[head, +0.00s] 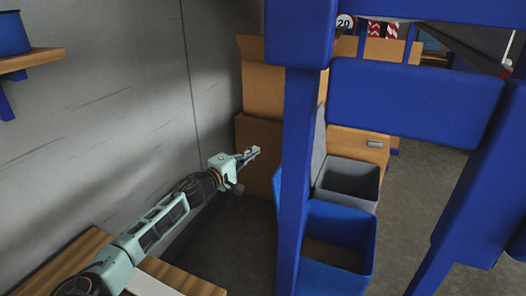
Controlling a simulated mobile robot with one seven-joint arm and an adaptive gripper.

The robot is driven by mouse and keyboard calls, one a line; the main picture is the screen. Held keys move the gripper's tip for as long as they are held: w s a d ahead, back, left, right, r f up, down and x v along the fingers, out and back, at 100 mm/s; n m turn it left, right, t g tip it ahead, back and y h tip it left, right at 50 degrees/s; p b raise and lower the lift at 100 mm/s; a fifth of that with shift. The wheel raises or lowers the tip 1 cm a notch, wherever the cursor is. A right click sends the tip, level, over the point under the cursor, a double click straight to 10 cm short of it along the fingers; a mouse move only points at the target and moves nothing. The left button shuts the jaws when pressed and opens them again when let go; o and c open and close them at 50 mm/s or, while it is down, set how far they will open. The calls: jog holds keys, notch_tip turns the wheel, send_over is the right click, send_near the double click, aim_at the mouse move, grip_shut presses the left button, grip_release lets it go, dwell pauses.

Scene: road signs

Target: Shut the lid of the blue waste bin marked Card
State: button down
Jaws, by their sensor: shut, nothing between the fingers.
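The blue waste bin (368,252) stands open at the lower middle right, with something brown inside at its bottom. No marking can be read on it. A narrow blue sliver (278,188) left of the blue post may be its raised lid; the post hides most of that area. My gripper (254,152) is shut and empty, left of the post and in front of cardboard boxes. In the picture it is up and to the left of the bin, apart from it.
A blue frame with a post (294,150) and thick beams (415,100) blocks much of the view. A grey bin (365,188) with its lid (319,150) raised stands behind the blue bin. Cardboard boxes (268,90) stand by the grey wall. Floor shows at right.

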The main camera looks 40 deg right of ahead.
jog(key=s+d+b, duration=0.1)
jog(key=d, duration=0.9)
jog(key=shift+s+b, duration=0.3)
jog(key=shift+s, duration=0.05)
